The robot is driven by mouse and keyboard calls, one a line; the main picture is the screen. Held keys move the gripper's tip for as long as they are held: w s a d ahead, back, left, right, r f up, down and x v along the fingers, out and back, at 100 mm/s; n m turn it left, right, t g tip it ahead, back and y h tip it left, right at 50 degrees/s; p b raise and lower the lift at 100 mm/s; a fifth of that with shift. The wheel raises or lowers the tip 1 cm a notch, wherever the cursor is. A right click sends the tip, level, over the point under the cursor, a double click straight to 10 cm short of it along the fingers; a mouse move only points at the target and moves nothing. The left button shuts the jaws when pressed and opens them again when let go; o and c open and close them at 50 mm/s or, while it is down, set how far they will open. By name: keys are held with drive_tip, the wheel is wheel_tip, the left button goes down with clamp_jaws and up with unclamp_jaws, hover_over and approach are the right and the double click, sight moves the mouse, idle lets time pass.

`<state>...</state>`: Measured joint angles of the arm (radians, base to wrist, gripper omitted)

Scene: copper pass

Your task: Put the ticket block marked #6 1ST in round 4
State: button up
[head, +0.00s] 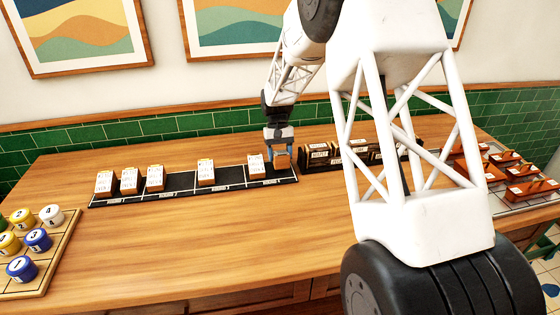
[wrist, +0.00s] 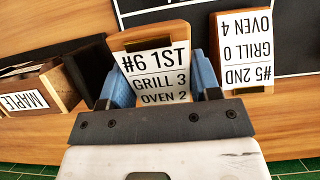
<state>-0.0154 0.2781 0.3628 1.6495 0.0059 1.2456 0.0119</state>
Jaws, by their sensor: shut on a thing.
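The ticket block marked #6 1ST (wrist: 153,62), reading GRILL 3, OVEN 2, is between the blue fingers of my gripper (wrist: 161,80) in the wrist view. My gripper (head: 279,148) is shut on it at the right end of the black rail (head: 182,182) in the head view. I cannot tell whether the block touches the surface beneath. The ticket block marked #5 2ND (wrist: 246,60), GRILL 0, OVEN 4, is upside down beside the right finger. The rail has marked sections, with labels too small to read in the head view.
More ticket blocks (head: 129,180) stand leftward along the rail, with bare gaps between some. A dark holder of labelled blocks (head: 320,156) is right of my gripper; one reads MAPLE (wrist: 22,101). Numbered discs (head: 38,239) lie left. Red-brown pieces (head: 525,190) lie right. The front table is clear.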

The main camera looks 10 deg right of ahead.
drive_tip(key=shift+f, duration=1.35)
drive_tip(key=o, duration=1)
drive_tip(key=shift+f, duration=0.1)
drive_tip(key=v, duration=1.2)
drive_tip(key=shift+s, duration=0.1)
drive_tip(key=shift+r, duration=0.25)
